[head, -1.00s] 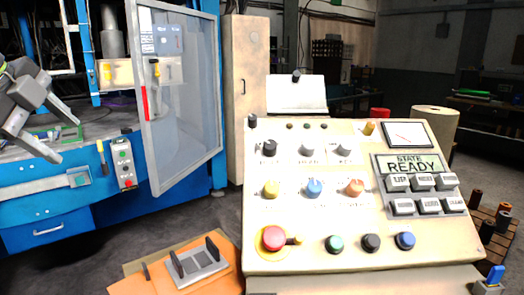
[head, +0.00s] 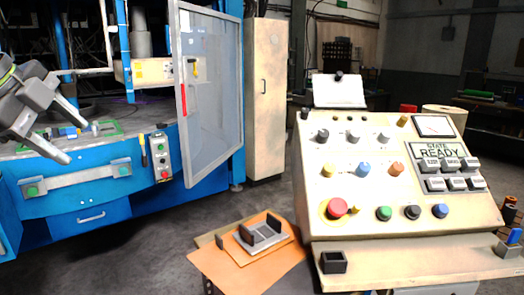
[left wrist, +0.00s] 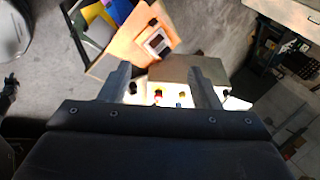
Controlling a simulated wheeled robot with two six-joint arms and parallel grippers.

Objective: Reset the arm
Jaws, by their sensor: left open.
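My left gripper (head: 73,133) comes in from the left in the head view, in front of the blue press. Its two fingers are spread and nothing is between them. In the left wrist view its fingers (left wrist: 158,90) also stand apart, with the control panel's lit face beyond and below them. My right gripper is not in view.
The control panel (head: 320,232) stands at the right, its display reading READY. The blue press (head: 100,190) has its clear door (head: 212,90) swung open. An orange stand (head: 225,270) holds a grey fixture (head: 262,236). Grey floor (head: 140,245) is clear between them.

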